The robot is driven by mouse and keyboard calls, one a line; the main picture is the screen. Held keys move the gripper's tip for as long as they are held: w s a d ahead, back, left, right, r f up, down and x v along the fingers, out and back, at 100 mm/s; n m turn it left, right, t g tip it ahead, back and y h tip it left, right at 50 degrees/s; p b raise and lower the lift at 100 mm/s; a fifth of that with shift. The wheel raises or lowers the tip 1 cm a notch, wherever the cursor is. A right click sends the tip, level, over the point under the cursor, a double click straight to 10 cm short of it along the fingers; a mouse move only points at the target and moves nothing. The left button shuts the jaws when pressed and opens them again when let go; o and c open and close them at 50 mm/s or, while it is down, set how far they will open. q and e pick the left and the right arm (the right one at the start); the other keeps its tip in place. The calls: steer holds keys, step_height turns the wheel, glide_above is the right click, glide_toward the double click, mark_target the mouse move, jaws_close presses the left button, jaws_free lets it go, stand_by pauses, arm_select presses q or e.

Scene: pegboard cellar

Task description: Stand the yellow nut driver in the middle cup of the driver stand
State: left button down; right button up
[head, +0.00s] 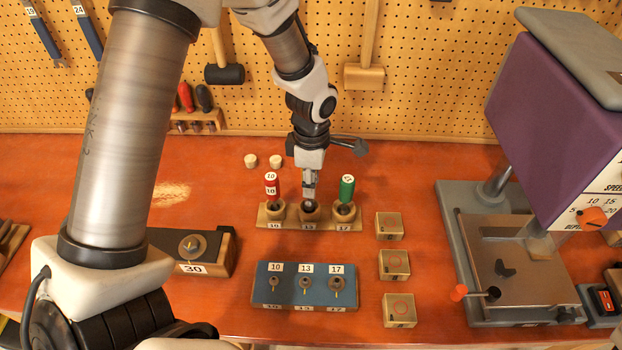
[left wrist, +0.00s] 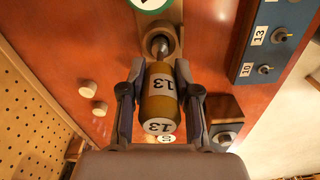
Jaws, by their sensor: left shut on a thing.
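The yellow nut driver (left wrist: 160,95), labelled 13, is between the fingers of my left gripper (left wrist: 160,88), which is shut on its handle. In the left wrist view its metal end points at a round wooden cup. In the head view my left gripper (head: 310,190) hangs over the middle cup (head: 308,212) of the driver stand (head: 293,226) and mostly hides the driver. I cannot tell how deep the metal end is in the cup. A red driver (head: 271,186) stands in the left cup and a green driver (head: 347,188) in the right cup.
In front of the stand lies a blue panel (head: 262,290) with three nuts. Several wooden blocks (head: 394,264) sit to its right, beside a purple machine (head: 545,120). A block marked 30 (head: 190,268) is at left. Two wooden pegs (head: 263,161) lie behind the stand.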

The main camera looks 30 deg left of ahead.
arm_select(q)
steer(key=shift+f, duration=0.3)
stand_by(0.6)
steer(key=shift+f+b, duration=1.05)
steer(key=shift+f, duration=0.1)
steer(key=c, duration=0.8)
jaws_free()
steer(key=shift+o, duration=0.2)
steer(key=shift+r, duration=0.1)
